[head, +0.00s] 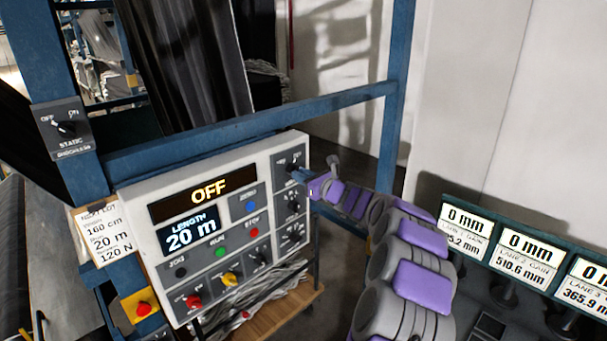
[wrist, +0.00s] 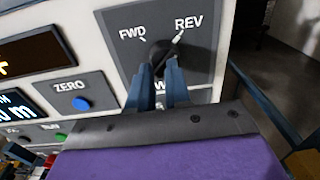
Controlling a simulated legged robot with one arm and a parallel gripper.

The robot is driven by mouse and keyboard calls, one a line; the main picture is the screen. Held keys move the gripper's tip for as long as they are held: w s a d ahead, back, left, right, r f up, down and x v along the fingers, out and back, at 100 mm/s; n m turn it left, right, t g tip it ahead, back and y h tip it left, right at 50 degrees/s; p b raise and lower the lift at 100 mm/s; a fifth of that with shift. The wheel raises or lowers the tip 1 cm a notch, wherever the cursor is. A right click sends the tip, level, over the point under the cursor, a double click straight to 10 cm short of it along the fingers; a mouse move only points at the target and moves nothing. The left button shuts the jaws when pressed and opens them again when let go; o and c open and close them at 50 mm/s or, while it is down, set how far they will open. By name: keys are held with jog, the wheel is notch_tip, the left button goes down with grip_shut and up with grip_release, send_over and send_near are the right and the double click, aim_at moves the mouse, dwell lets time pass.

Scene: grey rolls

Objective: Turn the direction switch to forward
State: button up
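The direction switch (wrist: 162,54) is a dark knob on a grey plate marked FWD at left and REV at right. Its light pointer tip (wrist: 178,38) points up and right to REV. In the head view the switch plate (head: 285,160) is at the top right of the white control panel. My gripper (wrist: 159,66) is at the knob, with two blue fingers standing apart and a narrow gap between them. The fingertips overlap the knob's lower part and hide some of it. I cannot tell whether they touch it. In the head view my gripper (head: 294,170) reaches the panel from the right.
The control panel (head: 160,262) has an OFF display (head: 208,190), a length display (head: 192,233), several buttons and other knobs below the switch. A blue frame bar (head: 250,124) runs above the panel. Lane gauges (head: 533,257) stand at the right.

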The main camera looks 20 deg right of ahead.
jog(key=o, duration=0.5)
jog(key=shift+s+a+f, duration=0.2)
jog(key=shift+s+a, duration=0.15)
jog(key=shift+a, duration=0.35)
jog(key=shift+c, duration=0.2)
jog(key=d+v, duration=0.2)
jog(key=v, duration=3.1)
jog(key=shift+w+f, duration=0.4)
